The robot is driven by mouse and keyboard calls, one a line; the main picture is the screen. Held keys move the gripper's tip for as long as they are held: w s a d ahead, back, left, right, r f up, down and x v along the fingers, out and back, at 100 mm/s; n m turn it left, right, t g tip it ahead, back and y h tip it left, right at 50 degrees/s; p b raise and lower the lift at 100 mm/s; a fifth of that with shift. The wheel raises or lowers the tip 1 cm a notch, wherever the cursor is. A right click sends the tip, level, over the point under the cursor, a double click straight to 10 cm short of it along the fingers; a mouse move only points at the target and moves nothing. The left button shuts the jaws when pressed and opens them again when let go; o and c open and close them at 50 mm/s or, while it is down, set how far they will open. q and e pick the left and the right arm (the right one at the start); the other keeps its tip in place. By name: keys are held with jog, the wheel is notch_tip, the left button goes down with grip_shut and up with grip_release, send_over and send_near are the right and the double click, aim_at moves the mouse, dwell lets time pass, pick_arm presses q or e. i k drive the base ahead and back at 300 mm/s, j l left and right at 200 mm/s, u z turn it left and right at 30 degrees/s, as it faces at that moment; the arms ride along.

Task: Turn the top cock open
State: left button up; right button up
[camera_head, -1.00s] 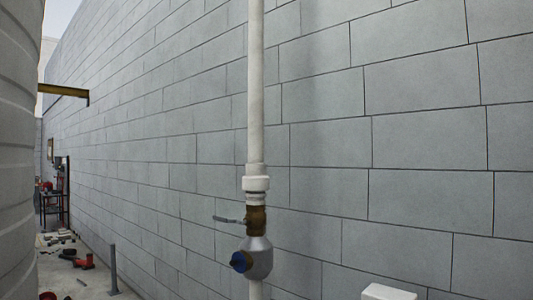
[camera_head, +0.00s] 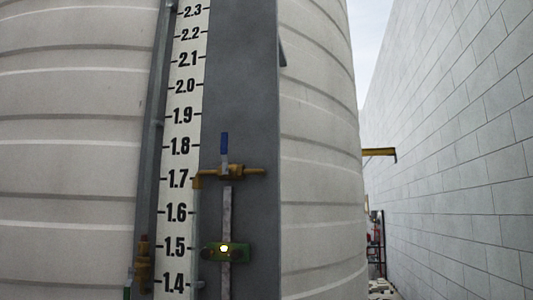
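A brass cock (camera_head: 245,173) with a blue-gripped lever (camera_head: 224,144) is mounted on a grey vertical panel (camera_head: 245,80) in front of the large ribbed tank. It appears to be the top cock, near the 1.7 mark of the level scale. Its lever stands upright above the brass body. A pale vertical tube (camera_head: 227,215) runs down below the cock. Neither of my grippers is in view.
A white scale (camera_head: 181,130) with black numbers runs beside the panel. A green fixture with a lit spot (camera_head: 240,251) crosses the tube. Brass fittings (camera_head: 143,260) show at lower left. The tank (camera_head: 320,150) fills much of the view; a block wall (camera_head: 455,150) is at right.

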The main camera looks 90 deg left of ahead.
aim_at(224, 137)
jog(key=k+l+u, duration=0.1)
jog(key=u, duration=2.85)
jog(key=k, duration=0.05)
